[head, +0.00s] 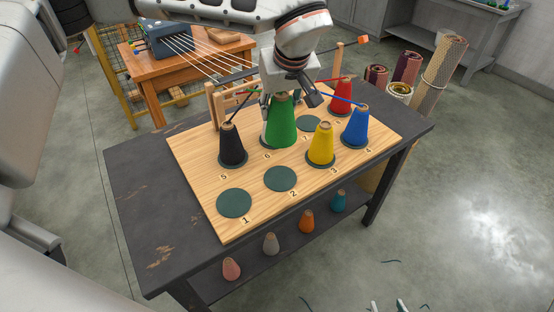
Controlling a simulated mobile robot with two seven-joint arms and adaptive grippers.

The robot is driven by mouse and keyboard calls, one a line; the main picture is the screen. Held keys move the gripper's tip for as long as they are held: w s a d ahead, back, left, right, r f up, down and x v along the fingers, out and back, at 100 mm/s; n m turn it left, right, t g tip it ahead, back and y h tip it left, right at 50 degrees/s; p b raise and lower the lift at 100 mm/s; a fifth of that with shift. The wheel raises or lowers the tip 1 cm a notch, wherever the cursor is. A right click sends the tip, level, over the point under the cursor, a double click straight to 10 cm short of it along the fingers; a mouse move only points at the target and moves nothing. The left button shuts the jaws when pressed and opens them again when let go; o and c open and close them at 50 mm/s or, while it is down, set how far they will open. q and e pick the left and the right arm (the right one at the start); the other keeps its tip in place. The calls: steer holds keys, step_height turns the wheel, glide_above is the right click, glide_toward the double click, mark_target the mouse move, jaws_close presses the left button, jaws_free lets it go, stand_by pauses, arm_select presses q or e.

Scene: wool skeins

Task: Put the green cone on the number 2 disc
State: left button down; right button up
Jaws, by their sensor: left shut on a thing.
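The green cone (281,122) stands upright at the number 6 place of the wooden board (205,150); I cannot tell whether its base touches the disc. My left gripper (281,94) comes down from above and is shut on its upper part. The number 2 disc (280,179) is dark green, flat and empty, in the near row. At the bottom edge, small pale tips that may be my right gripper (387,306) show, mostly cut off.
A black cone (232,147), yellow cone (322,146), blue cone (356,127) and red cone (341,97) stand on the board. The number 1 disc (234,203) and number 7 disc (308,123) are empty. A wooden frame with thin coloured rods stands behind.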

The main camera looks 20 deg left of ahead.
mark_target(285, 131)
arm_select(q)
step_height(285, 131, down, 15)
steer(key=shift+r, duration=0.15)
stand_by(0.4)
steer(key=c, duration=1.4)
jaws_free()
steer(key=v, duration=1.2)
